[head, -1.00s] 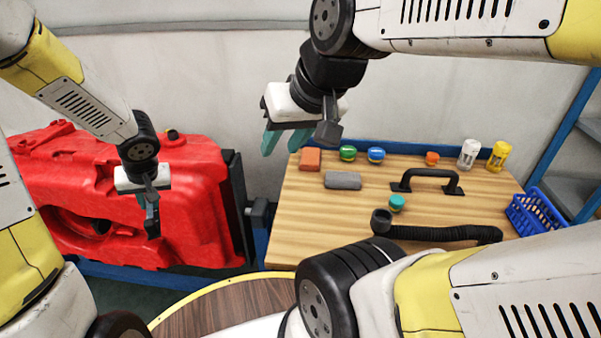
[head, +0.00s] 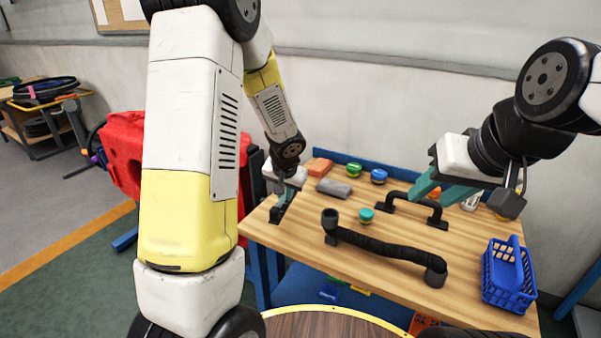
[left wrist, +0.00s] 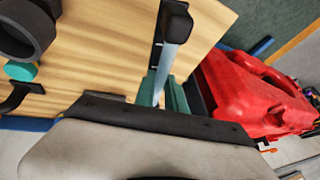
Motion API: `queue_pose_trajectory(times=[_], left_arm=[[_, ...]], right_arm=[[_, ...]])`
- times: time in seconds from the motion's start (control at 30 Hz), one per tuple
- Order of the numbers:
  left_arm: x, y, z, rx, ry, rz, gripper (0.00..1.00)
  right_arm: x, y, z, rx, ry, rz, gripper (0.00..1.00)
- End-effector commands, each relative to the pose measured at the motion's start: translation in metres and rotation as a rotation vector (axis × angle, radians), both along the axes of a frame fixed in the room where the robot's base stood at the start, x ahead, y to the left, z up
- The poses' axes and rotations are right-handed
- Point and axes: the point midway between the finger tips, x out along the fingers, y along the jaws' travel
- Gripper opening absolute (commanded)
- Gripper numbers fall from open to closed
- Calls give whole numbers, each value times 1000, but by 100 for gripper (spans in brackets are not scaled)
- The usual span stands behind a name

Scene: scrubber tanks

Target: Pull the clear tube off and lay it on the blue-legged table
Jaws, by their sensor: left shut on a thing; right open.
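My left gripper (head: 281,208) is over the near left corner of the blue-legged wooden table (head: 310,245). In the left wrist view its teal fingers (left wrist: 160,95) are shut on the clear tube (left wrist: 168,62). The tube is pale and see-through, with a black end piece (left wrist: 176,22) pointing away from the fingers. Its gripped end is partly hidden by the fingers. I cannot tell whether the tube touches the table top. The red tank (head: 125,150) is left of the table, mostly behind my left arm; it also shows in the left wrist view (left wrist: 260,95). My right gripper (head: 447,186) is open and empty above the table's right part.
A blue basket (head: 508,275) stands at the right. The table's front left strip is bare.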

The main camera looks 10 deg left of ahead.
Motion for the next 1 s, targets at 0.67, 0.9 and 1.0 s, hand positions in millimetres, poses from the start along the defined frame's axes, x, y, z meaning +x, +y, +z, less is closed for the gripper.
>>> queue_pose_trajectory(times=[0.67, 0.9, 1.0], left_arm=[[66, 21, 7, -1, 1, -197, 0], [65, 22, -19, 0, 3, -199, 0], [66, 21, -28, 0, 2, -198, 0]], right_arm=[[0, 0, 0, 0, 0, 0, 41], [0, 0, 0, 0, 0, 0, 41], [0, 0, 0, 0, 0, 0, 41]])
